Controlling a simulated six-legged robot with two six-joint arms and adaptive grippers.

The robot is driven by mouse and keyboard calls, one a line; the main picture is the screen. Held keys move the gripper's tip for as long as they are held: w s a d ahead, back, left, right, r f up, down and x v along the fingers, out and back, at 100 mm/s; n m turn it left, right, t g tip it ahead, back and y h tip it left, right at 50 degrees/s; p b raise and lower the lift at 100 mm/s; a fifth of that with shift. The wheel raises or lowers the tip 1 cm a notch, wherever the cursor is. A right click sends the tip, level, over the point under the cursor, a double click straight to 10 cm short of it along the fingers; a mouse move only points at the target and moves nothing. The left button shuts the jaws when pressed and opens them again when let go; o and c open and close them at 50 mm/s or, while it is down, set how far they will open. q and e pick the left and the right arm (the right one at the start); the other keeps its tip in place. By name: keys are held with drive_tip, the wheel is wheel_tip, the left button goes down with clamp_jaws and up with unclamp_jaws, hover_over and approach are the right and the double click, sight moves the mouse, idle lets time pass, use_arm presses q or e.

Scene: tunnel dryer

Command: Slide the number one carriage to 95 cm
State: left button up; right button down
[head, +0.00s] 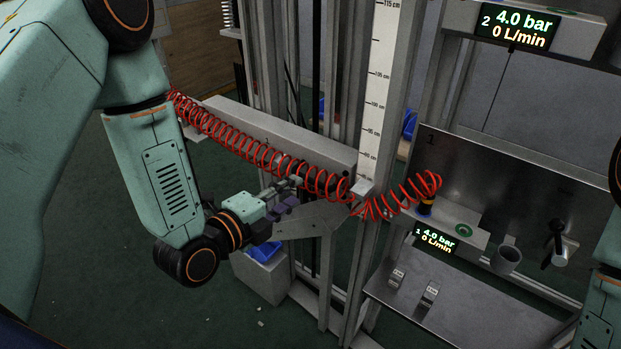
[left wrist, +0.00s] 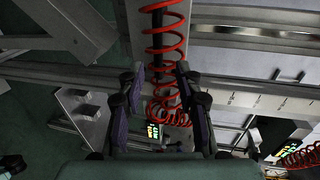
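The number one carriage (head: 285,138) is a long grey arm marked 1, jutting left from a vertical post in the head view. A small light block (head: 362,187) at its right end sits against the white scale (head: 376,100), below the 95 mark; the exact reading is too small to tell. A red coiled hose (head: 225,133) runs along the carriage. My left gripper (head: 292,193) is just below and in front of the carriage. In the left wrist view its fingers (left wrist: 160,78) are apart, with the hose (left wrist: 165,45) showing between and beyond them. Contact cannot be told. My right gripper is out of view.
A steel panel and shelf (head: 450,285) with clips stand to the right, with a cup (head: 506,258) and a black handle (head: 558,243). Displays one (head: 436,240) and two (head: 514,29) read 4.0 bar, 0 L/min. A grey bin (head: 262,275) stands below.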

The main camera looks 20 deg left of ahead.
sight(312, 181)
use_arm(q)
drive_tip(key=b+x, duration=0.1)
drive_tip(key=x, duration=0.5)
drive_tip(key=shift+w+d+f, duration=0.15)
drive_tip(key=shift+w, duration=0.1)
drive_tip(key=shift+w+d+f+b, duration=0.1)
drive_tip(key=shift+w+b, duration=0.1)
drive_tip(key=shift+w, duration=0.15)
drive_tip(key=shift+w+d+f+b, duration=0.1)
drive_tip(key=shift+w+b, duration=0.05)
drive_tip(key=shift+w, duration=0.2)
drive_tip(key=shift+s+r, duration=0.1)
drive_tip(key=shift+s, duration=0.05)
drive_tip(key=shift+c, duration=0.5)
clamp_jaws()
